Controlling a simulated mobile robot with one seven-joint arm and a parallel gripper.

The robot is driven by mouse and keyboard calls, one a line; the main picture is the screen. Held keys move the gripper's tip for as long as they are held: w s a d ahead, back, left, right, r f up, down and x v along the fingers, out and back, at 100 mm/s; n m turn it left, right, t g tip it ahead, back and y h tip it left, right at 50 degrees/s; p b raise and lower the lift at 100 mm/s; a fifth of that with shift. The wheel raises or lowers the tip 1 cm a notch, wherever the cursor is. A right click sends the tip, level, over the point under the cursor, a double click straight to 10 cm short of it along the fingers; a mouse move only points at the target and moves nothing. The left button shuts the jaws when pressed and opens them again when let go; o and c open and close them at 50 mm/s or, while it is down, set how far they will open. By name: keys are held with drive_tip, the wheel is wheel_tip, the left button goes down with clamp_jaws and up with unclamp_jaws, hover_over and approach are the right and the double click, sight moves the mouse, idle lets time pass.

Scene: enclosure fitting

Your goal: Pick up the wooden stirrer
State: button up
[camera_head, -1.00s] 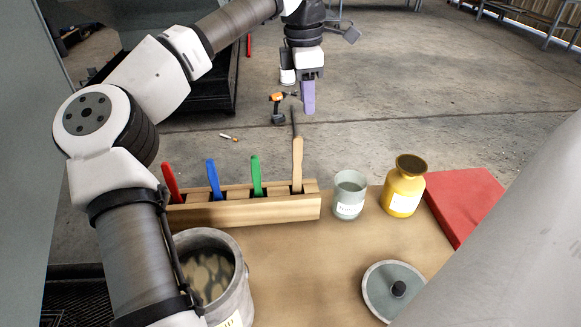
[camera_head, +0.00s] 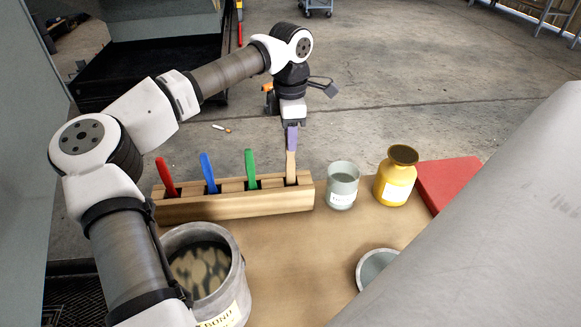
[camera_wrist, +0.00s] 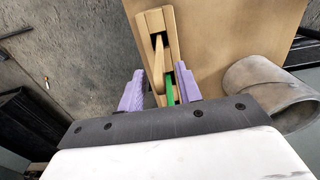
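The wooden stirrer (camera_head: 291,168) stands upright in the right end slot of the wooden rack (camera_head: 240,204). Its upper part is hidden behind my purple fingers in the head view. My gripper (camera_head: 292,138) is at the stirrer's upper end, pointing down. In the wrist view my gripper (camera_wrist: 159,70) has its two purple fingers wide apart, with the stirrer (camera_wrist: 158,62) running between them. I see a gap on both sides of the stirrer, so it is not gripped.
Green (camera_head: 251,168), blue (camera_head: 208,172) and red (camera_head: 165,176) handles stand in the rack's other slots. A glass jar (camera_head: 342,187), a yellow bottle (camera_head: 396,178) and a red block (camera_head: 447,182) are to the right. A metal pot (camera_head: 236,285) stands in front.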

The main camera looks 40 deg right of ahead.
wheel_tip(320, 180, down, 2)
clamp_jaws()
drive_tip(key=shift+r, duration=0.1)
idle(0.4)
